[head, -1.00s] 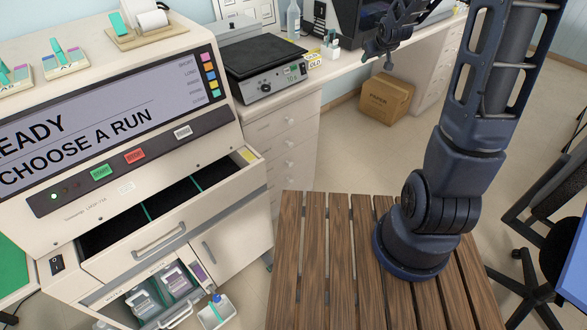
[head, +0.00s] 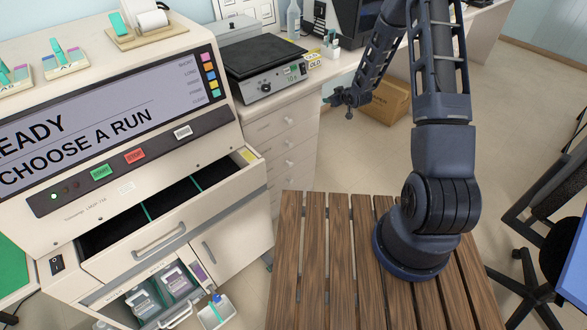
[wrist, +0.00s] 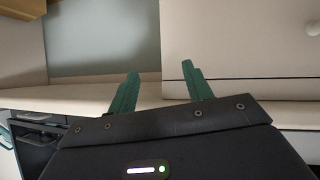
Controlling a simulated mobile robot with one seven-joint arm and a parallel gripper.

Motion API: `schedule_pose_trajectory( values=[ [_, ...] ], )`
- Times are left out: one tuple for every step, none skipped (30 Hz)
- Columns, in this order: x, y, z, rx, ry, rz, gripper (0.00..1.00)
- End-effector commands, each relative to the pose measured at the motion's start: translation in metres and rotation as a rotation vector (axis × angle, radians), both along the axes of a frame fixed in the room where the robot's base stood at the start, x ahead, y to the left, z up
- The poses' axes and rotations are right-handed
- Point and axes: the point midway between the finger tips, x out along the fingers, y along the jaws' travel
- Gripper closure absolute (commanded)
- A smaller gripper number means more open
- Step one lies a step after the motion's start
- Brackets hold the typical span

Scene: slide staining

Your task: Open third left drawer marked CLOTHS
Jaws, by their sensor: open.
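A cream drawer stack (head: 283,150) stands under the bench, right of the staining machine. It has several closed drawers with small round knobs. No CLOTHS marking is readable, so I cannot tell which drawer bears it. My gripper (head: 338,100) is in the air just right of the stack's upper part, apart from the knobs. In the wrist view my gripper (wrist: 160,68) is open, with two green fingers spread and nothing between them. A pale panel (wrist: 240,45) with a knob at its right edge lies beyond the fingers; I cannot tell which drawer it is.
The staining machine (head: 120,140) stands at left with an open top drawer (head: 150,215) and an open lower bay. A hotplate (head: 265,65) sits on the bench above the drawers. A cardboard box (head: 388,100) is on the floor behind my arm. Floor before the drawers is clear.

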Motion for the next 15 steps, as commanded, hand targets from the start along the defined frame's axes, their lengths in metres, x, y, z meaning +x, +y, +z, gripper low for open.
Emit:
schedule_pose_trajectory(
  values=[
    [-0.002,0.006,-0.019,0.016,-0.002,0.013,0.5],
    [-0.002,0.01,-0.027,0.026,-0.008,0.021,0.5],
    [-0.003,0.015,-0.039,0.04,-0.016,0.031,0.5],
    [-0.004,0.018,-0.047,0.05,-0.021,0.038,0.5],
    [-0.005,0.022,-0.056,0.062,-0.027,0.044,0.5],
    [-0.007,0.026,-0.067,0.076,-0.034,0.053,0.5],
    [-0.009,0.03,-0.075,0.087,-0.039,0.059,0.5],
    [-0.01,0.033,-0.084,0.098,-0.045,0.066,0.5],
    [-0.013,0.037,-0.095,0.114,-0.052,0.074,0.5],
    [-0.015,0.04,-0.103,0.125,-0.058,0.078,0.5],
    [-0.018,0.043,-0.112,0.137,-0.063,0.084,0.5],
    [-0.022,0.047,-0.123,0.152,-0.069,0.091,0.5],
    [-0.025,0.05,-0.131,0.164,-0.075,0.096,0.5],
    [-0.027,0.053,-0.139,0.177,-0.082,0.1,0.5],
    [-0.032,0.057,-0.15,0.193,-0.087,0.106,0.5]
  ],
)
